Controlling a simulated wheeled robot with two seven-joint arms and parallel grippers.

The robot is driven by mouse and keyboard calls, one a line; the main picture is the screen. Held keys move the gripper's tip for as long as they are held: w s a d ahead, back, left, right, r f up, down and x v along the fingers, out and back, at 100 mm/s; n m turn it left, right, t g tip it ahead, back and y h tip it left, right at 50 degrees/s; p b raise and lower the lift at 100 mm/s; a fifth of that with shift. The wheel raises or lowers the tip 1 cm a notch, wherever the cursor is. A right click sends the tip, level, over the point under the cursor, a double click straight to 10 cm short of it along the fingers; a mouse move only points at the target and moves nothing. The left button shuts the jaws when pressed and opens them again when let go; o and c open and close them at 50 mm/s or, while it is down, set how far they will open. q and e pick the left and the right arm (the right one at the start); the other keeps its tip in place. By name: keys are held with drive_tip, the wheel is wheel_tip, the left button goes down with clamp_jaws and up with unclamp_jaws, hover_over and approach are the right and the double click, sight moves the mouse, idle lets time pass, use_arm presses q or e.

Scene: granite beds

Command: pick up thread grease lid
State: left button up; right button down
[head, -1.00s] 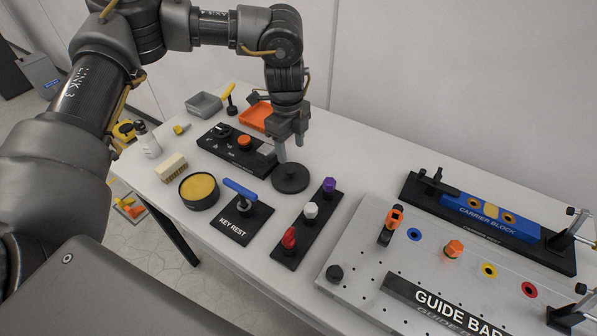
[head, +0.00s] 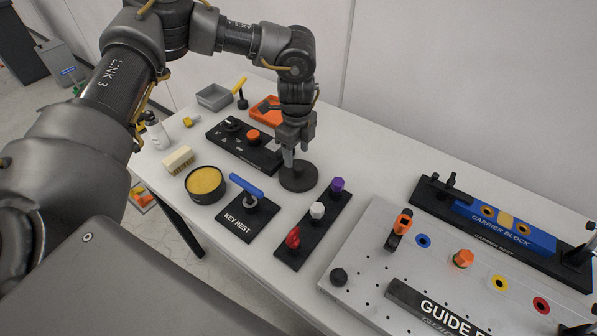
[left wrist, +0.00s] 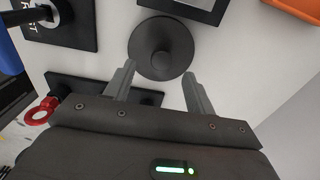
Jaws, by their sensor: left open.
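The thread grease lid (head: 299,178) is a round black disc with a small knob, lying on the white table. In the left wrist view the lid (left wrist: 161,48) lies just beyond and between the fingertips, its knob (left wrist: 162,61) roughly centred. My left gripper (head: 290,160) points down right over the lid; in the left wrist view its fingers (left wrist: 158,70) are apart with nothing between them. The open grease tin (head: 205,183), black with yellow grease inside, stands to the left of the lid. My right gripper is not in view.
The key rest (head: 247,214) with a blue-handled key and a black strip with red, white and purple knobs (head: 316,212) stand close in front of the lid. A black control box (head: 243,143) sits behind it. The guide bar plate (head: 375,262) fills the right front.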

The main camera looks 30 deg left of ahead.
sight(298, 166)
use_arm(q)
drive_tip(key=f, duration=0.2)
drive_tip(key=f+p, duration=0.1)
drive_tip(key=shift+w+d+f+p, duration=0.2)
drive_tip(key=shift+f+p, duration=0.1)
drive_tip(key=shift+f, duration=0.1)
drive_tip(key=shift+s+f, duration=0.1)
drive_tip(key=shift+f, duration=0.45)
drive_tip(key=c, duration=0.6)
clamp_jaws()
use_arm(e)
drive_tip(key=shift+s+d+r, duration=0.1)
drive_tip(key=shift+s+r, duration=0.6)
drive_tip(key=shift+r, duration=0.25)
